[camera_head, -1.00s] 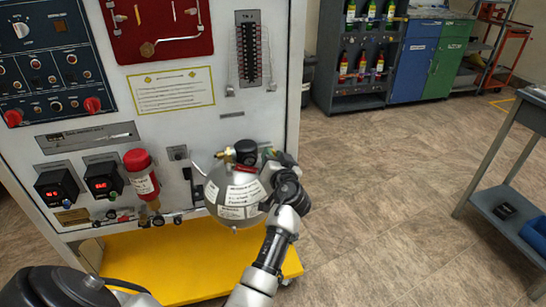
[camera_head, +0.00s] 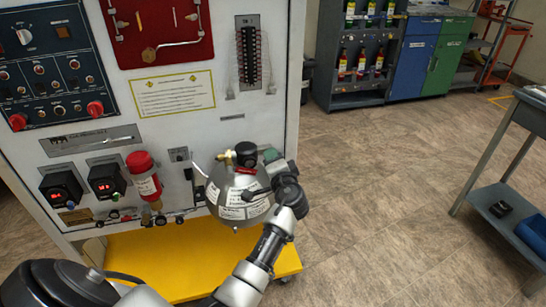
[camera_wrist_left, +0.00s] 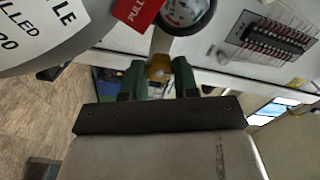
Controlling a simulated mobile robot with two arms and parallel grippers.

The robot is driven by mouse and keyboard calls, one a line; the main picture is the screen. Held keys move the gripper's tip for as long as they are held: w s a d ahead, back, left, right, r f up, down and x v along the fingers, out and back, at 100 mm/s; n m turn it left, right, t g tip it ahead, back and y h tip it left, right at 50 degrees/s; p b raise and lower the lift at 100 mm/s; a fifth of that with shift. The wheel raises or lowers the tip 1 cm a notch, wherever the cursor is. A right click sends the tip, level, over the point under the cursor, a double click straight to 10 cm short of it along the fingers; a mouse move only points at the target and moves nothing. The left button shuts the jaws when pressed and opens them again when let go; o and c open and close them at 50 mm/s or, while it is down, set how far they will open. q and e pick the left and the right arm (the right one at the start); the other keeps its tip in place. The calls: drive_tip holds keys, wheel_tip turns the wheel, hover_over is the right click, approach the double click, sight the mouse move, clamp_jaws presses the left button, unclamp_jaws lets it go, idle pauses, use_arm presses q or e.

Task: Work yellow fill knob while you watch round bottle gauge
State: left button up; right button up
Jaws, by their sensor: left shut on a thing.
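The round grey metal bottle (camera_head: 228,208) with white labels stands in front of the white panel. Its round gauge (camera_head: 246,153) shows as a black body on top, dial turned away from the head view. In the left wrist view part of the gauge face (camera_wrist_left: 184,10) shows at the top edge; its reading cannot be made out. My left gripper (camera_head: 270,157) is at the bottle's upper right, beside the gauge. In the left wrist view its green fingers (camera_wrist_left: 158,76) are shut on the yellow fill knob (camera_wrist_left: 158,66). My right gripper is not in view.
The trainer panel (camera_head: 172,50) carries a red cylinder (camera_head: 143,174), two red digital displays and several knobs behind and left of the bottle. A yellow base (camera_head: 150,250) lies below. A grey cart (camera_head: 500,200) stands at right; the floor between is clear.

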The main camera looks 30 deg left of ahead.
use_arm(q)
drive_tip(key=shift+r+m, duration=0.1)
drive_tip(key=shift+m, duration=0.4)
drive_tip(key=o, duration=0.6)
drive_tip(key=shift+o, duration=0.2)
drive_tip(key=v, duration=1)
drive_tip(key=shift+s+d, duration=0.25)
